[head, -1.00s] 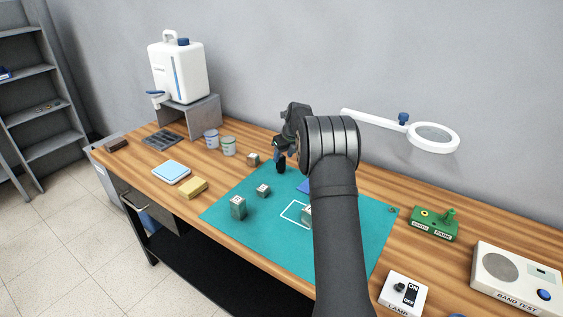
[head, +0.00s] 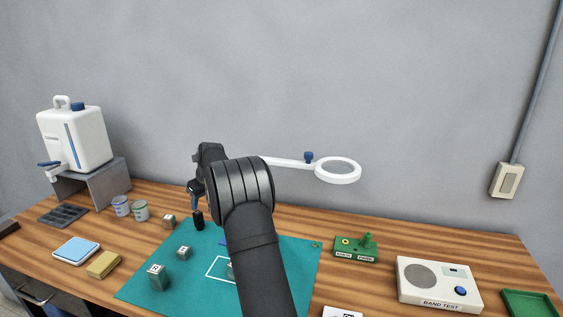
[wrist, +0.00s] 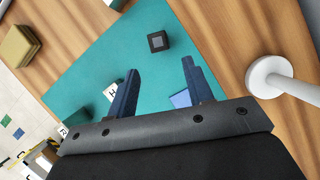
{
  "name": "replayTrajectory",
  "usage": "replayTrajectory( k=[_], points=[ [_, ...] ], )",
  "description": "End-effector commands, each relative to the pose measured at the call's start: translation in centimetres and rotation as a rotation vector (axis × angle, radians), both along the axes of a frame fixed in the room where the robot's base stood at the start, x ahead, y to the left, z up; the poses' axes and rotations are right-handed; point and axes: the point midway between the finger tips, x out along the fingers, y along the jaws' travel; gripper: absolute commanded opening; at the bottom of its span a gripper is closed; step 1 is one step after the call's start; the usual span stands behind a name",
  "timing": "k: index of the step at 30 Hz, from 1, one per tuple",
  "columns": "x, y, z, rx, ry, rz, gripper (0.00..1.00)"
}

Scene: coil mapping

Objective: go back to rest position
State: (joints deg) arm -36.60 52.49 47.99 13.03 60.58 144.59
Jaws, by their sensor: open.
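My gripper (wrist: 160,88) is open, with nothing between its two blue fingers in the wrist view. In the head view it hangs from my arm over the back left part of the teal mat (head: 135,293), partly hidden by my own wrist. A small dark block (wrist: 158,41) stands on the mat beyond the fingertips; it shows near the mat's back corner in the head view (head: 198,220). Grey-green blocks with white marked tops stand at the mat's left, a taller one (head: 158,278) and a smaller one (head: 184,253).
A magnifier on a white arm (head: 338,171) reaches out behind my arm. A green fixture (head: 356,249) and a band test box (head: 439,285) stand right. Two cups (head: 140,211), a blue-topped pad (head: 76,251) and a white canister (head: 75,137) are left.

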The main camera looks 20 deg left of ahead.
Motion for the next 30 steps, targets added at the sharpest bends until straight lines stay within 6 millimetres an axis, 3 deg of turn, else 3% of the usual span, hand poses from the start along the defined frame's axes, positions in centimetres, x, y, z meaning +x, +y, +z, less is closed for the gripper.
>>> replayTrajectory(
  k=[17,18,24,30],
  points=[
    [1.5,3.9,-10.3,-0.001,0.002,0.002,0.47],
    [1.6,3.9,-10.5,0.000,0.000,0.001,0.47],
    [1.6,3.9,-7.3,0.002,-0.002,0.001,0.47],
    [1.6,3.8,-6.5,0.000,0.000,0.000,0.47]
  ],
)
